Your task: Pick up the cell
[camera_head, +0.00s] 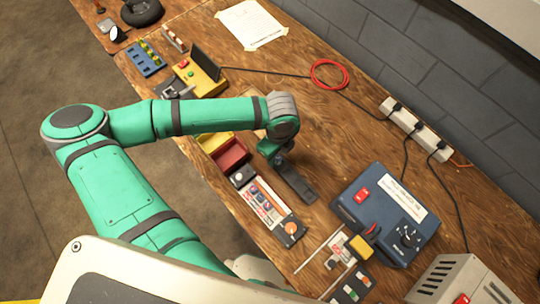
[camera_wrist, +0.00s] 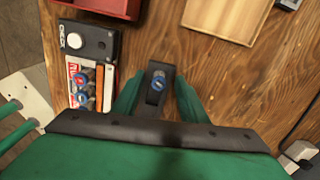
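A blue-topped cell (camera_wrist: 158,84) sits upright on a narrow dark holder (camera_wrist: 156,98) in the wrist view. The holder is also in the head view as a dark strip (camera_head: 296,184) on the bench. My gripper (camera_wrist: 159,76) is open, its two green fingers on either side of the cell, with gaps showing on both sides. In the head view my gripper (camera_head: 274,150) is over the far end of the strip, and the arm hides the cell. More blue-topped cells (camera_wrist: 83,88) are in a printed panel to the left.
A CHECK button box (camera_wrist: 88,42) and a red bin (camera_wrist: 110,5) stand left of the holder; a wooden board (camera_wrist: 226,18) lies beyond it at right. A blue charger box (camera_head: 385,215) stands right. A power strip (camera_head: 416,128) runs along the wall. Bare wood lies right of the strip.

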